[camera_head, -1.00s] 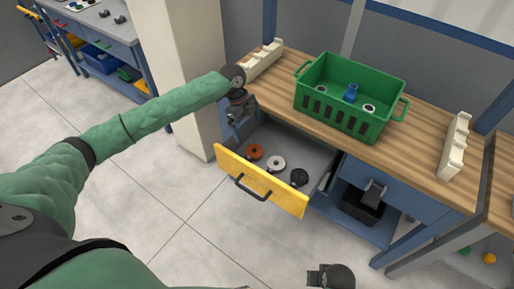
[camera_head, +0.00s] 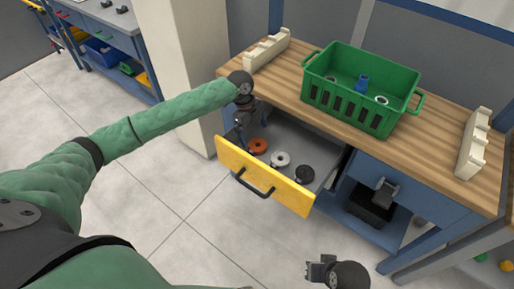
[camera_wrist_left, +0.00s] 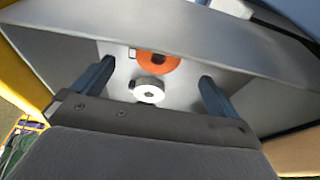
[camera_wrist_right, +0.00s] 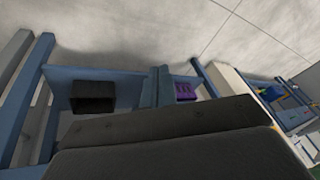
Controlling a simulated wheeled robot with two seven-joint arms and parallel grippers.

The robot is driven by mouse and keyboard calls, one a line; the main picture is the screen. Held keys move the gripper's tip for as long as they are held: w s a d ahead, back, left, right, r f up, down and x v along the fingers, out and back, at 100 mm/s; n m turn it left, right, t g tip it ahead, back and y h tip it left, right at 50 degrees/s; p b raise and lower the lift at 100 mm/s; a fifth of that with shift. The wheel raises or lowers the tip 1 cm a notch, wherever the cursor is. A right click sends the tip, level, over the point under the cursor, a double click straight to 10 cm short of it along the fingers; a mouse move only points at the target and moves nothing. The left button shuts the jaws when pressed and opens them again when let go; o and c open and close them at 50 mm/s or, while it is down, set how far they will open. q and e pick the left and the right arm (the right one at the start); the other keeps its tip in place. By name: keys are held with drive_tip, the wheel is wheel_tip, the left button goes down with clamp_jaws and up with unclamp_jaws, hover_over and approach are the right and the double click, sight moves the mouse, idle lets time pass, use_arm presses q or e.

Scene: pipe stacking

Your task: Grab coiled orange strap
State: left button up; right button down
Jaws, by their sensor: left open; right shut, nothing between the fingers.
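The coiled orange strap (camera_head: 258,146) lies in the open drawer, leftmost of three coils in the head view. It also shows in the left wrist view (camera_wrist_left: 158,63), beyond the white coil and partly cut off by a grey drawer wall. My left gripper (camera_head: 240,140) is at the drawer's left end, just left of the orange strap. Its fingers (camera_wrist_left: 152,82) are spread apart with nothing between them touching. My right gripper (camera_head: 318,268) is low at the front, away from the drawer. Its fingers (camera_wrist_right: 163,85) are together and empty.
A white coil (camera_head: 280,159) and a black coil (camera_head: 304,174) lie beside the strap. The yellow drawer front (camera_head: 290,193) stands pulled out. A green crate (camera_head: 345,110) and white racks (camera_head: 267,50) stand on the wooden bench above. Floor in front is clear.

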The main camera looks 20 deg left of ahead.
sight(256, 145)
use_arm(q)
drive_tip(key=x, duration=0.1)
drive_tip(key=p+x, duration=0.1)
drive_tip(key=x, duration=0.1)
drive_tip(key=s+x, duration=0.1)
drive_tip(key=x, duration=0.1)
drive_tip(key=shift+a, duration=0.1)
drive_tip(key=shift+f, duration=0.45)
drive_tip(key=c, duration=1.1)
use_arm(e)
drive_tip(key=shift+s+d+r+g+h, duration=0.15)
drive_tip(key=shift+s+d+r, duration=0.05)
drive_tip(key=shift+d+r, duration=0.3)
drive_tip(key=shift+s+d+r+g+h, duration=0.15)
drive_tip(key=shift+d+r, duration=0.3)
drive_tip(key=shift+r, duration=0.05)
